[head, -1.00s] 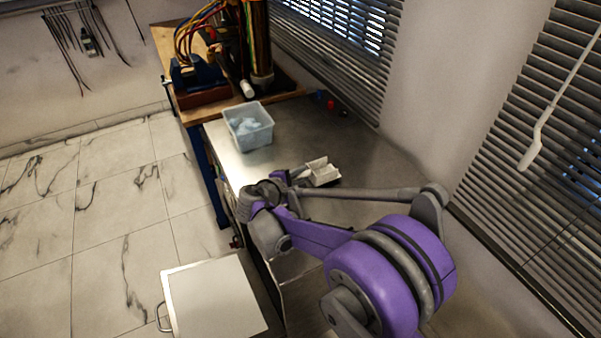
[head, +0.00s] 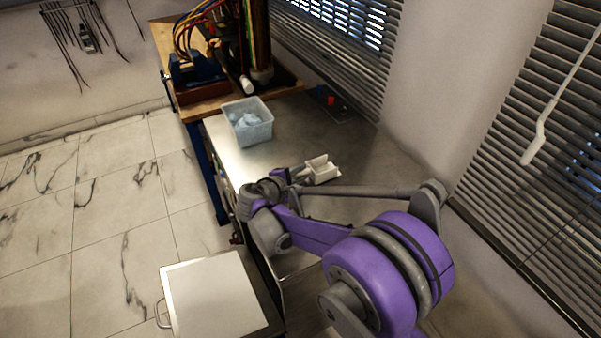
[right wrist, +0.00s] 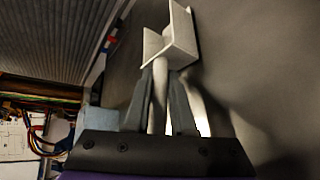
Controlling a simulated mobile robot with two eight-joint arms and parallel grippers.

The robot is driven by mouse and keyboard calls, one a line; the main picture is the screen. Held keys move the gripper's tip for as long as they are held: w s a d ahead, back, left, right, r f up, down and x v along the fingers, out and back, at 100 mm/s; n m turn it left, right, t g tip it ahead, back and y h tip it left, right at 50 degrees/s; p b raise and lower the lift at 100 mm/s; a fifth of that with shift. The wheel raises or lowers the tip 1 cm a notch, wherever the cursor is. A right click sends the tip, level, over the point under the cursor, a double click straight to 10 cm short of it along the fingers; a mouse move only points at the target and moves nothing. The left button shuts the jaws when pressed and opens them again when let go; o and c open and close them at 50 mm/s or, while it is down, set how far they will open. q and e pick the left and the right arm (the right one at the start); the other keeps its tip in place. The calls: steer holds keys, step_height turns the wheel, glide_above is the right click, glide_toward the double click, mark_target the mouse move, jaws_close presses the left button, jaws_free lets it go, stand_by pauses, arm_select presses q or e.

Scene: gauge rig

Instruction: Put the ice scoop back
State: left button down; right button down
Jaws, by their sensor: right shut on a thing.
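The ice scoop (head: 320,170) is white and square-sided, with a round handle. It is at the middle of the metal counter in the head view. My right gripper (head: 293,176) is shut on its handle. In the right wrist view, the scoop (right wrist: 172,40) points away from the fingers (right wrist: 166,84), with the handle between them. Whether the scoop touches the counter I cannot tell. A clear tub (head: 250,137) with pale blue pieces, perhaps ice, stands farther back on the counter. My left gripper is out of view.
The metal counter (head: 290,140) is clear between the tub and the scoop. A wooden bench (head: 170,62) with hoses and a blue vise-like tool adjoins it behind. Window blinds (head: 335,55) and a wall bound the right. A white panel with a handle (head: 215,295) is at lower left.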

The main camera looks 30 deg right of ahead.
steer(key=shift+f, duration=0.2)
steer(key=c, duration=0.7)
jaws_free()
